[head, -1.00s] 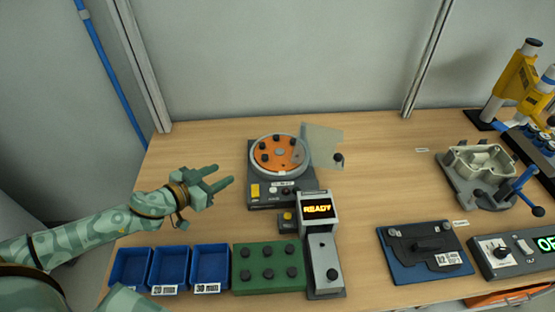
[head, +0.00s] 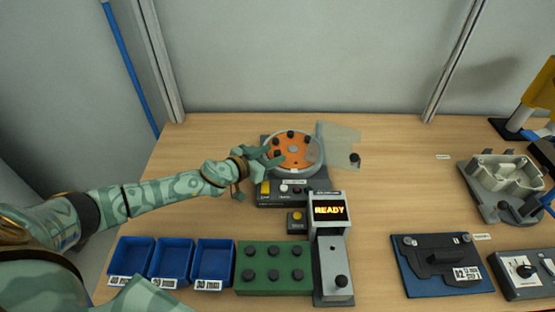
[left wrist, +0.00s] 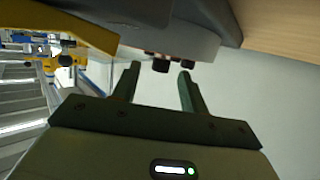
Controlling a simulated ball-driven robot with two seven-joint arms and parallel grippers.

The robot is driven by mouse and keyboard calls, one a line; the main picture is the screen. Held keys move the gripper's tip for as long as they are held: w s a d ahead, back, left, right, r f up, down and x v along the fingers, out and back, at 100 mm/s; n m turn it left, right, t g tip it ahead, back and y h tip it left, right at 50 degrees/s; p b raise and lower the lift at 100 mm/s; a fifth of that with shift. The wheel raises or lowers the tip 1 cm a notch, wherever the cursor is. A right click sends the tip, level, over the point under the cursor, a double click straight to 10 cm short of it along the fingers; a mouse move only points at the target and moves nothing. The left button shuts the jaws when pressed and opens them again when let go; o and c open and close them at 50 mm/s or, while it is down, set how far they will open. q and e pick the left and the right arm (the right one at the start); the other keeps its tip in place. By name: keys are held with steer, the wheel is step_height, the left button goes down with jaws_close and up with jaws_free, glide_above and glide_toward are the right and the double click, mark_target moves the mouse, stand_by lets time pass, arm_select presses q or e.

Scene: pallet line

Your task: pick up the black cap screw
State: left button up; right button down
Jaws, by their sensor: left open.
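Several black cap screws sit on the orange disc (head: 293,151) of a grey round feeder; one cap screw (head: 291,134) is at its far side. Another black cap screw (head: 354,158) is by the pale translucent plate at the feeder's right. My left gripper (head: 277,155) is at the left edge of the disc, open, and partly covers it. In the left wrist view, the open fingers (left wrist: 159,78) point at the feeder's rim. A dark screw head (left wrist: 160,66) shows just beyond and between the fingertips, with nothing held. My right gripper is not in view.
A green block (head: 273,288) with several black screws and blue bins (head: 213,262) stand in front. A grey device with a READY display (head: 329,210) is right of the block. A blue plate fixture (head: 440,283) and grey housing (head: 505,177) are further right.

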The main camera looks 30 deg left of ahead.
mark_target(276, 153)
arm_select(q)
steer(key=x, duration=0.3)
steer(key=shift+w+f+b, duration=0.15)
steer(key=shift+b, duration=0.15)
jaws_close()
